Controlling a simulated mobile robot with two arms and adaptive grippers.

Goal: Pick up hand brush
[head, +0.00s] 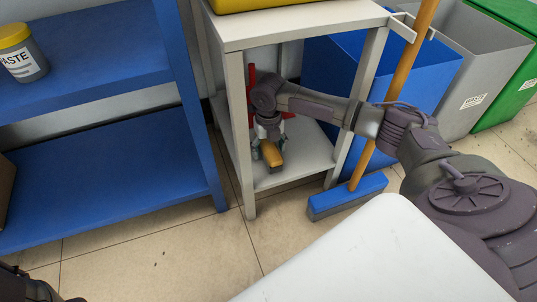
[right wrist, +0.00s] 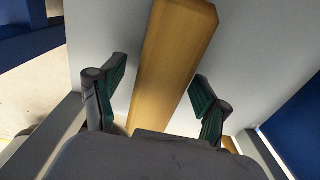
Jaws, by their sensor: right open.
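The hand brush (head: 271,153) has a wooden handle and is at the lower shelf of a small white table. In the right wrist view its wooden handle (right wrist: 165,60) runs between my two fingers. My right gripper (head: 268,132) reaches under the tabletop and points down over the brush. In the right wrist view the right gripper (right wrist: 158,88) is open, with a green-padded finger on each side of the handle and a visible gap on both sides. The gripper hides part of the brush in the head view. My left gripper's fingers do not show.
A red object (head: 251,80) stands behind my right gripper. The white table (head: 300,22) has legs close around my arm. A broom (head: 345,197) leans at its right, before blue (head: 425,78) and grey bins (head: 487,62). A blue shelf (head: 110,155) stands left.

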